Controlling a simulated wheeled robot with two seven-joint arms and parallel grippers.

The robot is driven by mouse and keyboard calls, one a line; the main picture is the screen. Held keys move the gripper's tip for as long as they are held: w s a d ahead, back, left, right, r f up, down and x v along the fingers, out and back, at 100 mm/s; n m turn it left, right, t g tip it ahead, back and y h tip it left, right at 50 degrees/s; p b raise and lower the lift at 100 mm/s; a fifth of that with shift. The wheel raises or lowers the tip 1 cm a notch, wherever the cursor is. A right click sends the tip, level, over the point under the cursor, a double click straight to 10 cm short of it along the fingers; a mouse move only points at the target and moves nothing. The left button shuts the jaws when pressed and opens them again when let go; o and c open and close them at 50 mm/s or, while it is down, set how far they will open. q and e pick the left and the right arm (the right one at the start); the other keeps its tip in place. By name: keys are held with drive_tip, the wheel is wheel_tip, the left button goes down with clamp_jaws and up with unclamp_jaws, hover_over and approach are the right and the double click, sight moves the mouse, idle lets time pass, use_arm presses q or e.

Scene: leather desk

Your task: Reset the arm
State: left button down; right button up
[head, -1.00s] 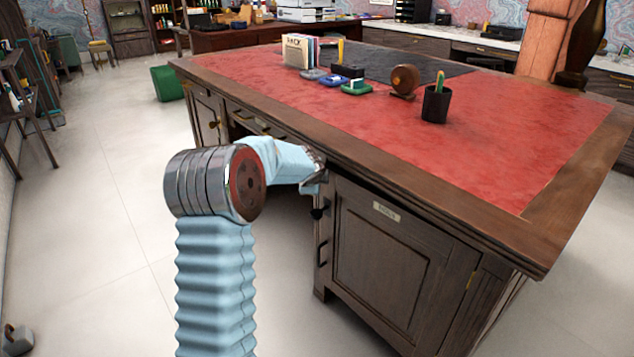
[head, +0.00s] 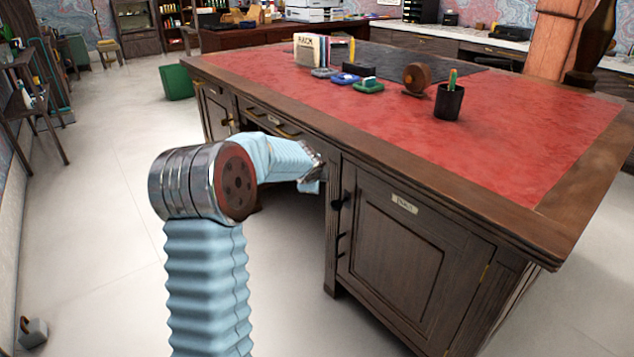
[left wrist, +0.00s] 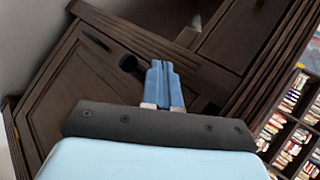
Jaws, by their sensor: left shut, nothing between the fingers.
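My left arm rises from the bottom left of the head view and bends toward the desk. My left gripper (head: 312,176) is near the desk's front, beside the right cabinet door (head: 388,248) and its dark knob (head: 340,203). In the left wrist view the blue fingers (left wrist: 164,86) are together with nothing between them. The wrist view also shows the cabinet door (left wrist: 72,110) and a dark round knob (left wrist: 131,65) just left of the fingertips. My right gripper is in neither view.
The wooden desk has a red leather top (head: 500,130) holding a pencil cup (head: 448,101), a wooden roller (head: 416,79), stamp pads (head: 369,86) and books (head: 312,49). A green bin (head: 176,82) stands on the floor behind left.

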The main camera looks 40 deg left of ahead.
use_arm(q)
drive_tip(key=s+a+r+p, duration=0.1)
drive_tip(key=s+r, duration=0.4)
drive_tip(key=shift+s+a+r, duration=0.15)
drive_tip(key=shift+s+a, duration=0.15)
drive_tip(key=shift+s, duration=0.05)
